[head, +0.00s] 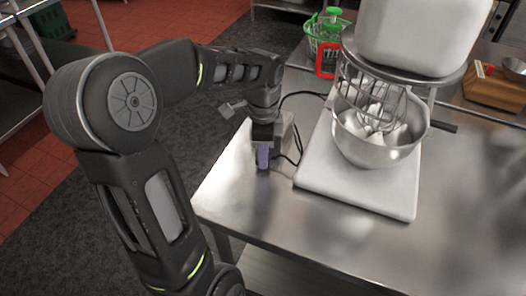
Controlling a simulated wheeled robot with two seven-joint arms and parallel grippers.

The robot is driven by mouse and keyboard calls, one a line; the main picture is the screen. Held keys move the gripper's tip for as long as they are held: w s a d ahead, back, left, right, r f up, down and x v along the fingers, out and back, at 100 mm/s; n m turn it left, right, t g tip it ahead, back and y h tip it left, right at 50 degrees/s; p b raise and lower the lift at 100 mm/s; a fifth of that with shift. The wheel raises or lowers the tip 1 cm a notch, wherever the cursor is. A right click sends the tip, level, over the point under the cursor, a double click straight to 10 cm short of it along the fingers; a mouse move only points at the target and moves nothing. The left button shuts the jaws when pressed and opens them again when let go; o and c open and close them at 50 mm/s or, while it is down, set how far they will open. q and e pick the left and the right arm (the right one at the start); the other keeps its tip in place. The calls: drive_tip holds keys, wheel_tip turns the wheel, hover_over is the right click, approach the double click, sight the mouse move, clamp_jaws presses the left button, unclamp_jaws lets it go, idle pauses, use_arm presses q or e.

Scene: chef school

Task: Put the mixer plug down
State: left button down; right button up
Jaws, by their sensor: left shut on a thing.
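The white stand mixer (420,35) stands on the metal table, with a wire whisk (372,100) over its steel bowl (375,150). My left arm comes in from the left, and its gripper (263,157) points down at the table's left end, left of the mixer base. It is shut on the mixer plug, which is mostly hidden by the fingers and wrist. The mixer's dark cord (300,148) loops between the mixer base and the gripper. I cannot tell whether the plug touches the table top. My right gripper is not in view.
The metal table (335,230) is bare in front of the mixer base. A green basket (325,35) and a red-framed item (326,60) stand behind the mixer. A wooden box (495,88) is at the far right. The table's left edge is close to my gripper.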

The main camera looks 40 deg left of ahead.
use_arm(q)
drive_tip(key=shift+f, duration=0.5)
drive_tip(key=c, duration=1)
unclamp_jaws()
drive_tip(key=shift+r, duration=0.95)
wheel_tip(320, 180, up, 11)
drive_tip(key=shift+r+p, duration=0.2)
drive_tip(key=shift+p, duration=0.15)
